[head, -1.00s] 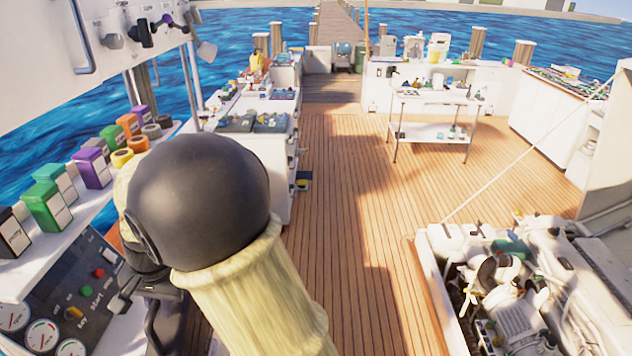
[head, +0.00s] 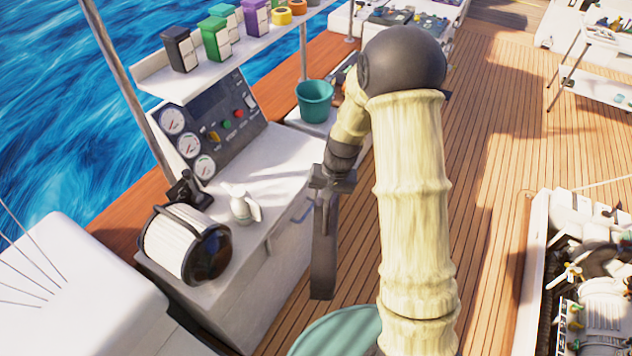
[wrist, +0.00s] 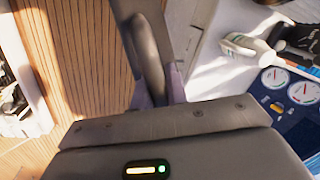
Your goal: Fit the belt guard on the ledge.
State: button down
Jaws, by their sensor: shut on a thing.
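My gripper (head: 332,185) hangs beside the white console, above the deck. It is shut on a long, dark grey, curved piece, which I take to be the belt guard (head: 323,255). The guard hangs down from the jaws, apart from the cabinet front. In the wrist view the guard (wrist: 146,45) stretches away from the jaws (wrist: 160,92), and its far end is cut off at the top edge. The engine hatch (head: 535,270) is at the right edge of the head view, with pale engine parts (head: 600,300) inside. I cannot make out the ledge.
A teal bucket (head: 315,100) stands behind my arm. A teal round surface (head: 340,335) is at the bottom. The plank deck (head: 490,200) between arm and hatch is clear.

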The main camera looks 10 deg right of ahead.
jog(key=d+f+n, duration=0.2)
jog(key=d+f, duration=0.2)
jog(key=f, duration=0.4)
jog(key=shift+s+f+b, duration=0.4)
jog(key=shift+s+b, duration=0.05)
jog(key=shift+d, duration=0.1)
